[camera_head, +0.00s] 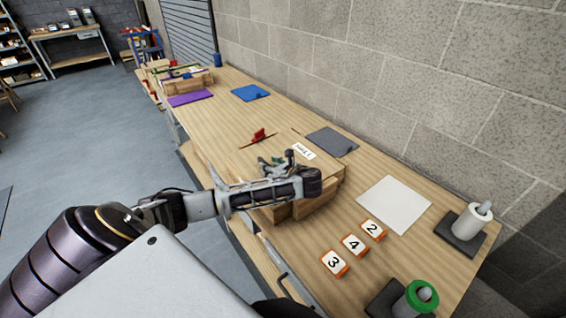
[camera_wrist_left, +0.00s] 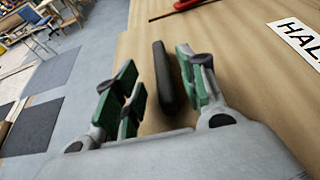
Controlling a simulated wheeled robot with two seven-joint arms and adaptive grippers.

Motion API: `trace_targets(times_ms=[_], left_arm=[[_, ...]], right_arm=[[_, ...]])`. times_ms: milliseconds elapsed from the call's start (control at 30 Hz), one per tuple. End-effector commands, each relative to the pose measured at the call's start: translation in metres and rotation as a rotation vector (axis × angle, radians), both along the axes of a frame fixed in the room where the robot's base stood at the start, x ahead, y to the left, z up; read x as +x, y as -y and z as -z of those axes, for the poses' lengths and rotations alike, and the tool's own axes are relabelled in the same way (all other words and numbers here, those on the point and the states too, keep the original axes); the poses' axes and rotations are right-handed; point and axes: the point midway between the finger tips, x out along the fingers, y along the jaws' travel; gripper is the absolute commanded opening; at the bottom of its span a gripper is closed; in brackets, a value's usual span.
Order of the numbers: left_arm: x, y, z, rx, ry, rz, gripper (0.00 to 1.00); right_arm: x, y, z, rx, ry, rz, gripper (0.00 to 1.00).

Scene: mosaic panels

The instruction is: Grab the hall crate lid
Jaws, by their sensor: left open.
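The hall crate (camera_head: 326,197) is a light wooden box on the bench, with its flat wooden lid (camera_head: 233,160) on top. A white label (camera_head: 304,151) lies on the lid; it reads "HAL", cut off by the edge, in the left wrist view (camera_wrist_left: 298,38). A dark upright-looking handle bar (camera_wrist_left: 166,76) stands out from the lid there. My left gripper (camera_head: 274,165) is over the lid. Its green-padded fingers (camera_wrist_left: 160,88) are open, one on each side of the handle, with gaps visible. In the head view my arm hides part of the crate. My right gripper is not in view.
A red-handled tool (camera_head: 258,134) lies by the lid's far side. Numbered orange tiles (camera_head: 353,245), a white sheet (camera_head: 394,204), a grey mat (camera_head: 331,141) and a white roll (camera_head: 471,222) are on the bench. A block wall runs along the right.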

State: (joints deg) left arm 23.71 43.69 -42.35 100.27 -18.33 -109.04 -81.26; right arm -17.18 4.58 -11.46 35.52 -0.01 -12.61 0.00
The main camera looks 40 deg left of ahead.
Motion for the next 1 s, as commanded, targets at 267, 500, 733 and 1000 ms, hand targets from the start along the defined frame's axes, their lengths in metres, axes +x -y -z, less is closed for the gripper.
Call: trace_targets(times_ms=[267, 500, 733, 1000], left_arm=[[0.006, -0.021, 0.008, 0.0, 0.001, -0.001, 0.41], [0.007, -0.022, 0.009, 0.0, 0.001, 0.0, 0.41], [0.007, -0.022, 0.009, 0.0, 0.001, 0.0, 0.41], [0.007, -0.022, 0.009, 0.0, 0.001, 0.0, 0.09]], right_arm=[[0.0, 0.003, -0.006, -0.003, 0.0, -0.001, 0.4], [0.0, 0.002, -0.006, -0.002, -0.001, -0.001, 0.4], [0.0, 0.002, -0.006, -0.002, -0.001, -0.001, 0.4], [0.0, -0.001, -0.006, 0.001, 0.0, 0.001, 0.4]])
